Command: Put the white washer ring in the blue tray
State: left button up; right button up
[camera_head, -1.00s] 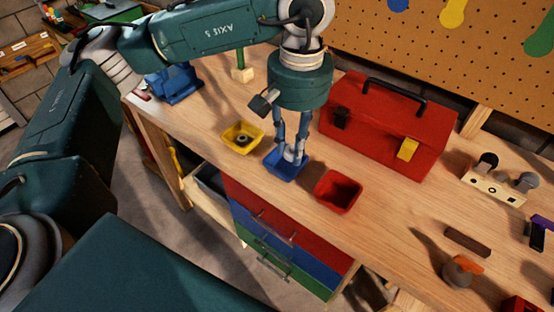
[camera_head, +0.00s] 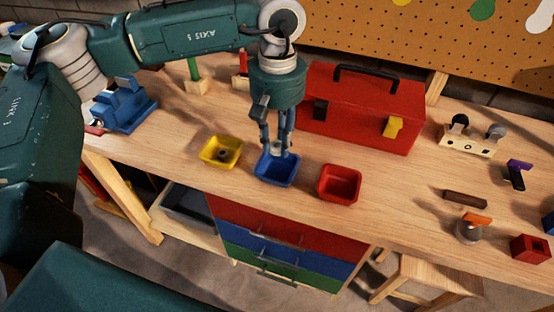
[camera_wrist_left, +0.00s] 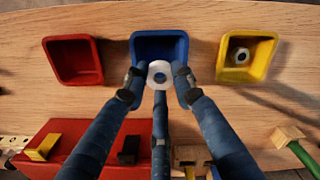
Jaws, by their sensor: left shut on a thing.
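The white washer ring (camera_wrist_left: 159,74) is between the fingertips of my left gripper (camera_wrist_left: 160,90) in the left wrist view. The gripper is shut on it. The blue tray (camera_head: 277,171) stands on the bench between the yellow tray and the red tray. In the head view my left gripper (camera_head: 279,148) points down over the blue tray, with the ring at its tips. In the wrist view the ring overlaps the near part of the blue tray (camera_wrist_left: 158,44); I cannot tell whether it touches the tray floor. My right gripper is not in view.
A yellow tray (camera_head: 221,152) with a dark nut stands left of the blue tray. A red tray (camera_head: 339,184) stands to the right. A red toolbox (camera_head: 361,105) is close behind the gripper. A blue vise (camera_head: 125,107) is at the left.

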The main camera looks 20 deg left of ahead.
aim_at(278, 172)
pick_arm(q)
notch_tip(278, 172, down, 3)
jog(key=shift+r, duration=0.1)
jog(key=shift+f, duration=0.4)
jog(key=shift+f+p, duration=0.3)
jog(key=shift+f, duration=0.05)
notch_tip(278, 172, down, 3)
jog(key=shift+f+p, duration=0.15)
jog(key=shift+p, duration=0.2)
jog(key=shift+f, duration=0.2)
jog(key=shift+f+b, duration=0.2)
jog(key=shift+b, duration=0.1)
jog(key=o, duration=0.5)
jog(key=shift+r, duration=0.1)
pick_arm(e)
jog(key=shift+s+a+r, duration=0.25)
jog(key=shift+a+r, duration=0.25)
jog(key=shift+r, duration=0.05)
